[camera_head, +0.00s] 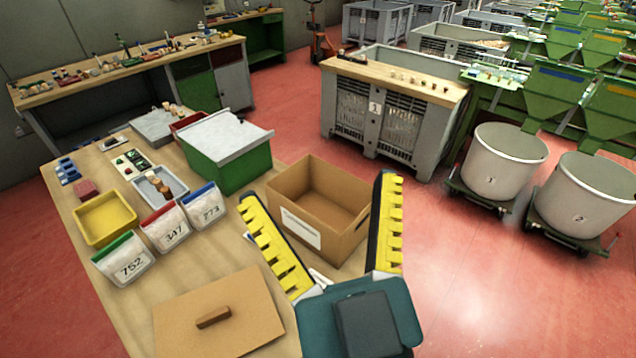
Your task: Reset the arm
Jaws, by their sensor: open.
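My gripper (317,188) is at the lower right of the head camera view. Its two long fingers with yellow toothed pads are spread wide, and nothing is held between them. Its teal and dark body (352,318) is at the bottom edge. An open cardboard box (345,250) with a white label shows between and beyond the fingers. Its inside looks empty where I can see it. The height of the fingers over the box and table cannot be told from this view.
The wooden table (200,268) carries a brown lid (218,325), labelled bags (125,258), a yellow tray (105,218), a grey tray (148,182) with corks and a green bin (228,150). Red floor (480,290) is open at right, before the white tubs (500,168).

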